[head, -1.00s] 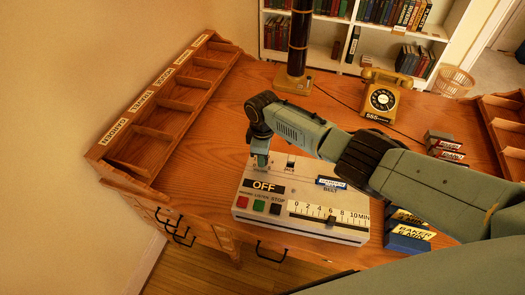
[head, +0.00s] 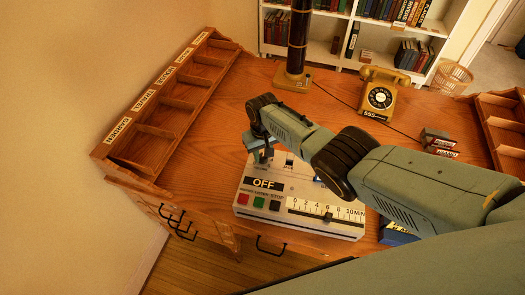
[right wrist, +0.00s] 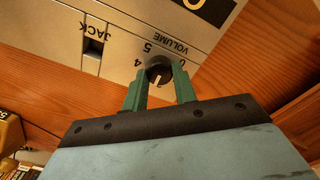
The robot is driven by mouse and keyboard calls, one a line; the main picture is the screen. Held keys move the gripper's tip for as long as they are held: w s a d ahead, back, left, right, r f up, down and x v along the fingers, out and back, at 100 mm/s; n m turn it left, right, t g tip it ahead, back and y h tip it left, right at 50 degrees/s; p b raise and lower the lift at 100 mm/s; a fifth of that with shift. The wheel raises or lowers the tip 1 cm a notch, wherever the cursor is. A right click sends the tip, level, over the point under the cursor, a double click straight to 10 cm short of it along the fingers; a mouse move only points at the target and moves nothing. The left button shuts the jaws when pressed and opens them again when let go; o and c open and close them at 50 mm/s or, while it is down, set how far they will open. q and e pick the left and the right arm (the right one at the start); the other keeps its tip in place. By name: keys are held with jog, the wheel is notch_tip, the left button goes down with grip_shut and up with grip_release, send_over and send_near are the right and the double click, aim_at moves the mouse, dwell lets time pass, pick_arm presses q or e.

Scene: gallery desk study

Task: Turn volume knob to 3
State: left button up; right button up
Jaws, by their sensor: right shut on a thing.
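The cream machine (head: 285,222) sits on the desk, with a dark OFF display, coloured buttons and a minute slider on its face. My right gripper (right wrist: 160,85) reaches down to its far left corner and is shut on the black volume knob (right wrist: 159,68). In the right wrist view, one green finger is on each side of the knob. The VOLUME lettering and a few dial numbers show upside down around it. A white mark shows on the knob, but the exact number it points at is unclear. My left gripper is not in view.
The JACK socket (right wrist: 93,47) is beside the knob. A labelled wooden sorter (head: 170,105) lines the desk's left side. A yellow telephone (head: 381,95) and a dark post (head: 298,45) stand at the back. Bare desk (head: 225,135) lies between sorter and machine.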

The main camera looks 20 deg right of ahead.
jog(key=m, duration=0.5)
jog(key=shift+r+p, duration=0.1)
jog(key=shift+p, duration=0.2)
jog(key=shift+w, duration=0.1)
dwell(0.3)
jog(key=o, duration=1)
jog(key=shift+c, duration=0.2)
notch_tip(320, 180, up, 6)
jog(key=p, duration=0.4)
jog(key=shift+r, duration=0.25)
notch_tip(320, 180, up, 7)
jog(key=p, duration=0.1)
jog(key=shift+p, duration=0.3)
